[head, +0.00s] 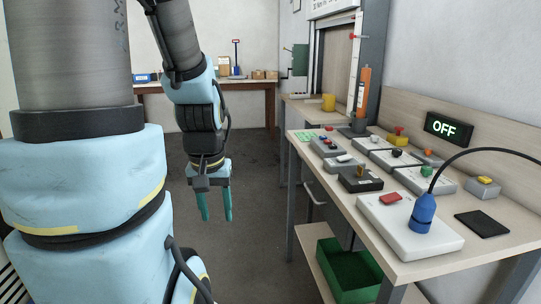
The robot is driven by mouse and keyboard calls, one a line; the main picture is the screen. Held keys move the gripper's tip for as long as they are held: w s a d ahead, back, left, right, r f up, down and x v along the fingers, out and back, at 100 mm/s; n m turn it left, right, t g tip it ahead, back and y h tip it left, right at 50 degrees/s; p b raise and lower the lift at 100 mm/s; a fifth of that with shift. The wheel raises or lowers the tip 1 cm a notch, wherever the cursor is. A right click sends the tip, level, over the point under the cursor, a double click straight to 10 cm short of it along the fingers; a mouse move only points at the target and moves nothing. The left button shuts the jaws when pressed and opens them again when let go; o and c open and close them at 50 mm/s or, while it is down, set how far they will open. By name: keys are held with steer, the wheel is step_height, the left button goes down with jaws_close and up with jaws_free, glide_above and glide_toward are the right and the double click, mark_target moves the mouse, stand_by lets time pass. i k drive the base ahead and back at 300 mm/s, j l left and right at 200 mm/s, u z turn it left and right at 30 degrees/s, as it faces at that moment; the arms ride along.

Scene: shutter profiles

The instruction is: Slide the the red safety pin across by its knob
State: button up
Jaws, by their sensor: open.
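A small red knob (354,37) shows high on the right post of the shutter frame (378,40), at the back right. It looks like the red safety pin's knob, but it is too small to tell how far the pin is across. My gripper (216,206) hangs in the middle of the view over the floor, its two teal fingers pointing down. It is open and empty, well to the left of the workbench and lower in the picture than the red knob. Nothing touches the fingers.
The workbench (345,205) on the right carries several switch boxes and a white box (411,243) with a blue plug (423,214). A yellow cup (328,102) and orange tube (363,90) stand near the shutter. Floor (258,190) between my arm and the bench is clear.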

mark_target(352, 36)
steer(key=i+j, duration=0.1)
steer(key=i, duration=0.35)
steer(key=i+j+z, duration=0.1)
steer(key=i, duration=0.35)
steer(key=i+j, duration=0.1)
steer(key=i, duration=0.35)
steer(key=i+j+z, duration=0.1)
steer(key=i, duration=0.35)
